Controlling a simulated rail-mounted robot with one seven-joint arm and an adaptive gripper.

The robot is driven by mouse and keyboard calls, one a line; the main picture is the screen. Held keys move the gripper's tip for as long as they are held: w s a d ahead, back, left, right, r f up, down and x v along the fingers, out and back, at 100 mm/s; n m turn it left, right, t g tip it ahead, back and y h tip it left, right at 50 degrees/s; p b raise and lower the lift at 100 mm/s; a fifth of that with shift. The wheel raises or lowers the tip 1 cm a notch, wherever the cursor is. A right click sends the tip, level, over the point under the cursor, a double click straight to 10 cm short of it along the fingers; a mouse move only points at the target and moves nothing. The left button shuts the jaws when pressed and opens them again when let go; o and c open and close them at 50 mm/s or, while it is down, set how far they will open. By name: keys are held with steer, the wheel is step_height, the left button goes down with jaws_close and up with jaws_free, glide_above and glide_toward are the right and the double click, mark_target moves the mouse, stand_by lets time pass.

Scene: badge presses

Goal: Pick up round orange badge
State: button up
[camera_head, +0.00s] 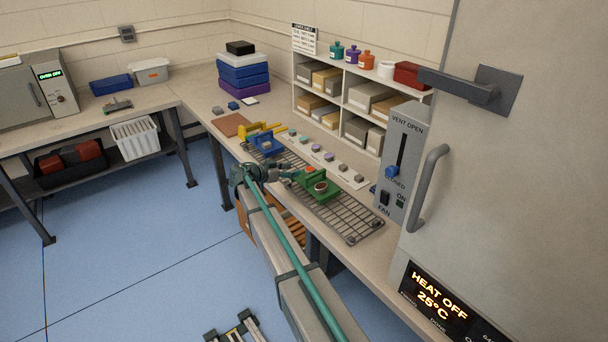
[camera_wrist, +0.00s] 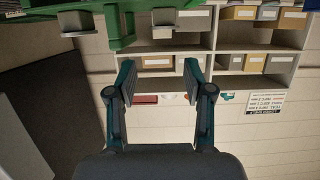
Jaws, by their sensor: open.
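A small orange patch (camera_head: 311,170) shows at the back of the green press (camera_head: 322,194) in the head view; it is too small to tell whether it is the round orange badge. A dark red round spot shows lower on the same press. My gripper (camera_head: 288,173) is just left of the green press in the head view. In the wrist view my gripper (camera_wrist: 158,80) is open, with nothing between its fingers. A green body (camera_wrist: 75,22), likely the press, crosses the upper left there, beyond the fingertips. No orange badge can be made out in that view.
A blue press (camera_head: 265,145) and a yellow press (camera_head: 262,131) stand behind, left of the green one. A wire rack (camera_head: 350,225) lies under the presses. Several small pieces line a strip (camera_head: 343,168) by the shelf (camera_head: 345,90). A grey vent panel (camera_head: 401,155) stands right.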

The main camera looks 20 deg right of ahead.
mark_target(309, 169)
steer(key=shift+w+f, duration=0.4)
steer(key=shift+f, duration=0.45)
steer(key=p+x, duration=0.1)
steer(key=x, duration=0.4)
steer(key=shift+r+p, duration=0.15)
steer(key=shift+p, duration=0.15)
steer(key=shift+p+x, duration=1.7)
steer(key=shift+x, duration=1.15)
steer(key=shift+s, duration=0.1)
steer(key=c, duration=0.5)
